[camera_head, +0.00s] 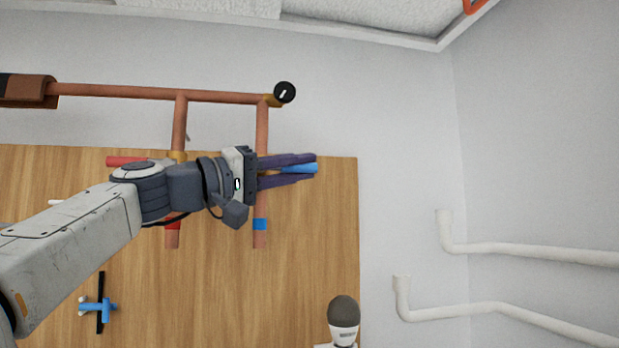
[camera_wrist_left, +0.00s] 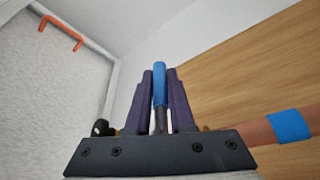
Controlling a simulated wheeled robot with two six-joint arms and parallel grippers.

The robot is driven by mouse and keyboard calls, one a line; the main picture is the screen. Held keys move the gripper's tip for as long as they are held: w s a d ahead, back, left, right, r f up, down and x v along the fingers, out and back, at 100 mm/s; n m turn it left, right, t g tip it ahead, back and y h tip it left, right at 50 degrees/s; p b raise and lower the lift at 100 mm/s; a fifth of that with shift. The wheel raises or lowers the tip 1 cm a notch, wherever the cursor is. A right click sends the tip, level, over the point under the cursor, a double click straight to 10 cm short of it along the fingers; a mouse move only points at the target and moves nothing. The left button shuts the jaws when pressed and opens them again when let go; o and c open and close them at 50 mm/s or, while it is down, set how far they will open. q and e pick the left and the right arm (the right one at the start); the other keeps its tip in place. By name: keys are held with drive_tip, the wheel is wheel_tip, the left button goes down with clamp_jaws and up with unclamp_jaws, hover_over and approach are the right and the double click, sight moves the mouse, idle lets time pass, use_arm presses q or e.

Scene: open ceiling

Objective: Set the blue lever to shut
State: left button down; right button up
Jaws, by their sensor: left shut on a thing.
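The blue lever (camera_head: 300,168) sticks out to the right between the fingers of my left gripper (camera_head: 314,169) in the head view. It lies roughly level, across the copper pipe that carries a blue band (camera_head: 260,225). In the left wrist view the lever (camera_wrist_left: 160,84) stands between the two purple fingers of my left gripper (camera_wrist_left: 160,75), which are shut on it. My gripper hides the valve body at the lever's base. My right gripper is in neither view.
A red lever (camera_head: 126,161) sits on the neighbouring pipe, left of my wrist. A black-faced gauge (camera_head: 285,92) is at the pipe's upper end. White pipes (camera_head: 510,250) run along the right wall. A grey-topped white object (camera_head: 343,315) and a blue tap-like fitting (camera_head: 100,307) are lower down.

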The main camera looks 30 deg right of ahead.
use_arm(q)
drive_tip(key=shift+a+r, duration=0.1)
drive_tip(key=shift+r, duration=0.05)
drive_tip(key=c, duration=0.8)
unclamp_jaws()
drive_tip(key=b+v, duration=0.4)
drive_tip(key=v, duration=0.6)
drive_tip(key=shift+a+b, duration=0.2)
drive_tip(key=shift+b, duration=0.15)
